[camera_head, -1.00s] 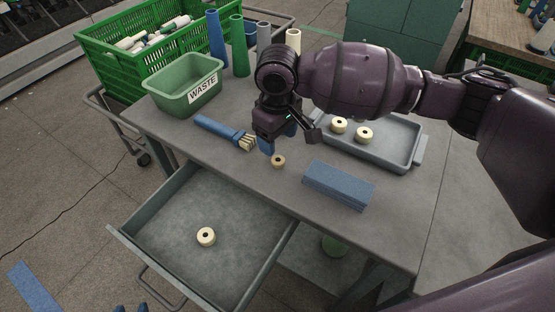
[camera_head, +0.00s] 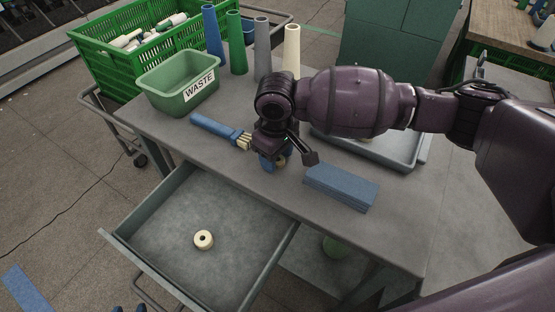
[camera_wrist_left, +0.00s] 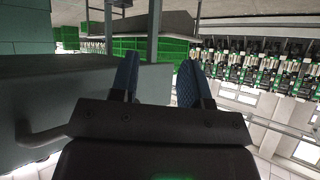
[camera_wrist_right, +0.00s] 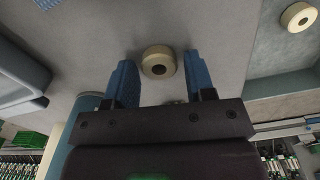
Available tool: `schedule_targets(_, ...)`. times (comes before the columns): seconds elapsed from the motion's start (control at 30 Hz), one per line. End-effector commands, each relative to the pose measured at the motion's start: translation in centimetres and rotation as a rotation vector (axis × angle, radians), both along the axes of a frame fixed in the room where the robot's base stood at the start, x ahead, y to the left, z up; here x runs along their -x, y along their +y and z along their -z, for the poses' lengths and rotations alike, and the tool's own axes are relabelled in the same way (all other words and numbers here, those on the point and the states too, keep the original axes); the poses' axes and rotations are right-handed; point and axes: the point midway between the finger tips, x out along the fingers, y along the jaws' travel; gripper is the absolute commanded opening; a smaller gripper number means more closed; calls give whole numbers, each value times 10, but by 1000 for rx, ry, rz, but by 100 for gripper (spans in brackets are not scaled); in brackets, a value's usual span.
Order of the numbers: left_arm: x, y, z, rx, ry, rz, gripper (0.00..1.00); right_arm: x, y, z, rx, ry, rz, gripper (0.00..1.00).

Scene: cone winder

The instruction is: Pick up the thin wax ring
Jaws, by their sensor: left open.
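A cream wax ring (camera_head: 281,161) lies on the grey table beneath my right gripper (camera_head: 275,162), partly hidden by it. In the right wrist view this ring (camera_wrist_right: 158,62) shows between and just ahead of the blue fingertips of my open right gripper (camera_wrist_right: 160,75), with gaps on both sides. A second cream ring (camera_head: 203,240) lies in the open drawer; a ring also shows at the corner of the right wrist view (camera_wrist_right: 298,17). I cannot tell which ring is the thin one. My left gripper (camera_head: 130,308) is open and empty at the bottom edge, its fingertips also in its wrist view (camera_wrist_left: 158,75).
A brush with a blue handle (camera_head: 215,127) lies left of my right gripper; a blue stack (camera_head: 340,187) lies right of it. A grey tray (camera_head: 408,150) is mostly behind my right arm. A green waste bin (camera_head: 178,83) and upright tubes stand behind. The drawer (camera_head: 165,225) is otherwise clear.

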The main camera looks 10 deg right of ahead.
Motion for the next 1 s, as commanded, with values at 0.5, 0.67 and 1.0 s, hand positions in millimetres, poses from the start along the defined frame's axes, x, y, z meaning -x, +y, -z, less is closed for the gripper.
schedule_targets(0.5, 4, 1, 3, 0, 8, -2, 43, 0, 0, 0, 0, 0, 0, 12)
schedule_targets(0.67, 3, 1, -1, -1, 4, -3, 43, -1, 0, -8, -1, -3, 1, 12)
schedule_targets(1.0, 0, 2, -20, -1, -24, -5, 43, -1, 0, -81, -1, -9, -1, 12)
